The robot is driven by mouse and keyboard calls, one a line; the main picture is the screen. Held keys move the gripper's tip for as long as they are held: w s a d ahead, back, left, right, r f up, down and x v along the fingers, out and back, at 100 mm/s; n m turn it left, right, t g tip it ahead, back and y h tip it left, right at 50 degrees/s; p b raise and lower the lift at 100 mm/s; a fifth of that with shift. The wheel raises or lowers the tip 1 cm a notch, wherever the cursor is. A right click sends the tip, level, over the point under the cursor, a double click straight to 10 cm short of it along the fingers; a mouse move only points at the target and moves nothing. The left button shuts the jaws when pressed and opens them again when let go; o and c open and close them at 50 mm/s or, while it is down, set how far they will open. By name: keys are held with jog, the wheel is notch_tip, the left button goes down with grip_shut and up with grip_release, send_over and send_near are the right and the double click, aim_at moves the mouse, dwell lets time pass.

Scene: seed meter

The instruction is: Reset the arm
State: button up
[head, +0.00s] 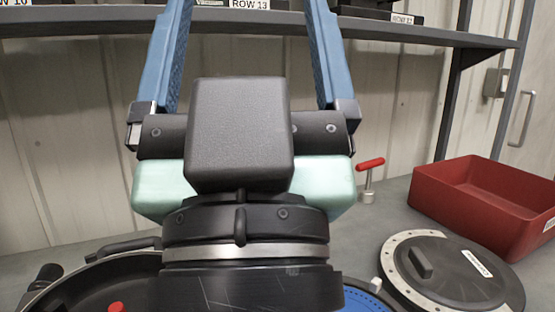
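My gripper (248,20) is in the middle of the head view, seen from behind and pointing up and away. Its two blue fingers stand wide apart, with only the shelf and wall showing between them. The fingertips are cut off by the top edge. Below and partly behind my wrist lies a round black meter housing (60,295) with a red knob (116,307). Part of a blue disc (362,301) shows at its right. My wrist hides much of the housing.
A round black cover (450,275) with a pale rim lies at the right. A red bin (480,200) stands behind it. A red-handled tool (369,165) stands upright on the grey bench (390,215). A grey shelf (90,22) with row labels crosses behind my gripper.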

notch_tip(320, 180, up, 22)
jog(key=p, duration=1.8)
jog(key=shift+s+d+p, duration=0.2)
jog(key=shift+d+p, duration=0.1)
jog(key=shift+p, duration=0.1)
jog(key=shift+o, duration=0.2)
jog(key=shift+f, duration=0.1)
